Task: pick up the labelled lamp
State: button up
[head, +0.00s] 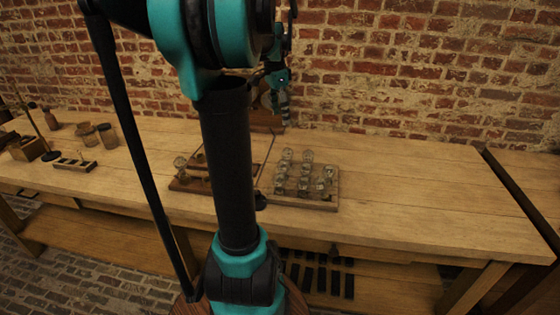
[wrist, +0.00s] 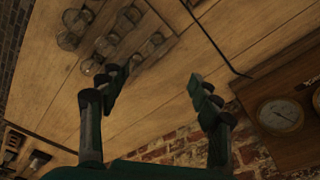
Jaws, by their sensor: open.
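Several clear glass lamps (head: 306,171) stand close together on a wooden tray (head: 320,205) on the workbench. Another glass lamp (head: 180,164) stands left of my arm on a wooden base. I cannot make out a label on any lamp. In the wrist view, the grouped lamps (wrist: 132,15) show at the upper left, beyond the left finger. My gripper (wrist: 157,85) is open and empty, with bare bench between its fingers. In the head view my gripper (head: 280,98) is raised near the brick wall, above and behind the tray.
A wooden panel with dials (wrist: 280,115) stands at the wall. Jars (head: 106,135), a wooden box (head: 27,147) and a slotted block (head: 75,163) are on the left of the bench. The bench top (head: 420,185) right of the tray is clear.

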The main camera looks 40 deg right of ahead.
send_over(288, 148)
jog(key=w+a, duration=0.1)
notch_tip(288, 148, down, 9)
jog(key=shift+w+f, duration=0.1)
jog(key=shift+s+d+f, duration=0.15)
jog(key=shift+f, duration=0.7)
jog(key=shift+s+d+f, duration=0.2)
jog(key=shift+f, duration=0.65)
jog(key=shift+s+d+f, duration=0.15)
jog(key=shift+f, duration=0.7)
jog(key=c, duration=1.1)
jog(key=shift+c, duration=0.3)
jog(key=shift+r, duration=0.1)
